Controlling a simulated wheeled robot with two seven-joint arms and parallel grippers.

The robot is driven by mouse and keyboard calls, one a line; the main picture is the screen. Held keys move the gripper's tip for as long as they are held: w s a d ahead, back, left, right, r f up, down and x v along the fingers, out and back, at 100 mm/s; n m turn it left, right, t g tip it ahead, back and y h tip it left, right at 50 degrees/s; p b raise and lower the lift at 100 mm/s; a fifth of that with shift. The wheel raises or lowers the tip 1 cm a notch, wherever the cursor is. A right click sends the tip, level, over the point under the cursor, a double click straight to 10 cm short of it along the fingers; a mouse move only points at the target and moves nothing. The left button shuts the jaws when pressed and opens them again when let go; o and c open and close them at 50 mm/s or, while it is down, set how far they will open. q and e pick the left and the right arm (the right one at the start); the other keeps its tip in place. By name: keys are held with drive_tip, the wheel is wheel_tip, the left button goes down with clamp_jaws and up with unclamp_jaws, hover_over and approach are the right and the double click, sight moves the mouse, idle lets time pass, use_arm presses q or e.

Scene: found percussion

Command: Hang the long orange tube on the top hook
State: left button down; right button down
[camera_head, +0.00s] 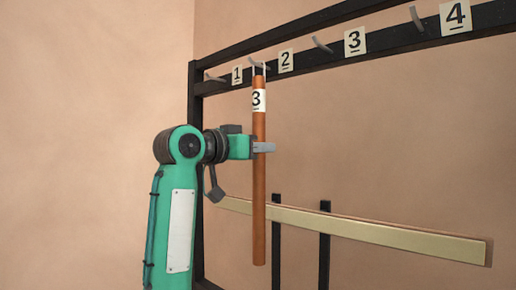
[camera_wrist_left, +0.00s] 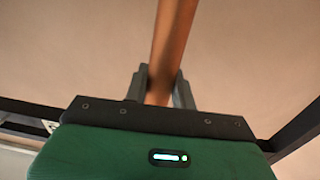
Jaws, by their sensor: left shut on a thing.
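The long orange-brown tube (camera_head: 259,190) is upright in the head view, with a white tag marked 3 near its upper end and a pale loop at its top. My left gripper (camera_head: 263,148) is shut on the tube's upper half; the left wrist view also shows the tube (camera_wrist_left: 172,45) between the fingers (camera_wrist_left: 160,88). The tube's loop overlaps a grey hook (camera_head: 258,64) between labels 1 and 2; I cannot tell whether it touches or hangs on it. Other hooks (camera_head: 321,45) sit along the black top bar (camera_head: 395,40). My right gripper is out of view.
The black frame's post (camera_head: 196,130) stands left of the tube. A long pale bar (camera_head: 370,231) crosses lower down, with two short black uprights (camera_head: 324,245) by it. Number labels (camera_head: 355,41) line the top bar. The wall behind is bare.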

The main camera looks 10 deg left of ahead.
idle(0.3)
use_arm(q)
drive_tip(key=c, duration=1.1)
unclamp_jaws()
drive_tip(key=shift+r, duration=0.1)
drive_tip(key=shift+s, duration=0.1)
